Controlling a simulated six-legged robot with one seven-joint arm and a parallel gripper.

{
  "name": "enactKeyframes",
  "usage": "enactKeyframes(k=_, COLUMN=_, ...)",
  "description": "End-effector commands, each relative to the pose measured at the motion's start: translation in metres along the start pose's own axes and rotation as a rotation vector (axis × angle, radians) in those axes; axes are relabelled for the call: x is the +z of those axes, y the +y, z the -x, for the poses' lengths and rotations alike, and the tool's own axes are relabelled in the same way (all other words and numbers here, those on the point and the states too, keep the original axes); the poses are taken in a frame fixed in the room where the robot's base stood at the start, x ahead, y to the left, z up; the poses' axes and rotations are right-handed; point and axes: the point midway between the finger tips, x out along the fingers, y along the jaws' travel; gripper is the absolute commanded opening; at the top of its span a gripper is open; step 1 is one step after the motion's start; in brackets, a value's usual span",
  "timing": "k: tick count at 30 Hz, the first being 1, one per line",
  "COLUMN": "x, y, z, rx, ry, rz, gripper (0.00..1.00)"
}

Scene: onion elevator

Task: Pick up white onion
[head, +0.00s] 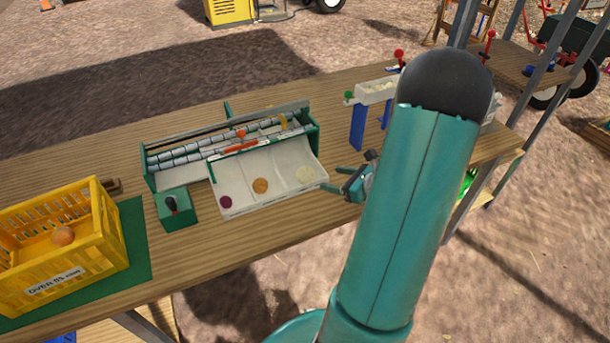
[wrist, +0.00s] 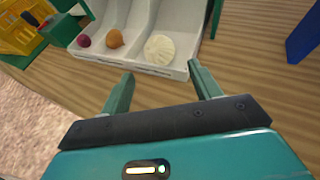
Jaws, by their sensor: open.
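The white onion (head: 306,174) lies in the right compartment of the white sorting tray (head: 232,211), near its front lip. It also shows in the wrist view (wrist: 159,48), pale and rounded, beyond my fingertips. My gripper (wrist: 160,72) is open and empty, with the onion lying ahead between the lines of its two fingers. In the head view my gripper (head: 338,180) is just right of the tray's front right corner. My arm hides part of it there.
An orange-brown onion (head: 260,186) and a purple onion (head: 226,202) lie in the other compartments. A green roller machine (head: 148,170) stands behind the tray. A yellow crate (head: 62,270) and a green control box (head: 176,209) are left. A blue-legged stand (head: 357,128) is behind my arm.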

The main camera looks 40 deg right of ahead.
Motion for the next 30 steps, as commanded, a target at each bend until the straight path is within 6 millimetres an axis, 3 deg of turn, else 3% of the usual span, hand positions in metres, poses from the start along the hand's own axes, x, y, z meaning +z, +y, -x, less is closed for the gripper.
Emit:
enactKeyframes(k=6, x=0.001, y=0.002, z=-0.041, rx=0.005, ry=0.0, rz=0.002, gripper=0.63)
enactKeyframes(k=14, x=0.0, y=0.003, z=-0.06, rx=0.006, ry=0.0, rz=0.003, gripper=0.63)
enactKeyframes(k=21, x=-0.002, y=0.004, z=-0.096, rx=0.007, ry=0.001, rz=0.003, gripper=0.63)
enactKeyframes(k=30, x=-0.002, y=0.003, z=-0.103, rx=0.003, ry=0.0, rz=0.004, gripper=0.63)
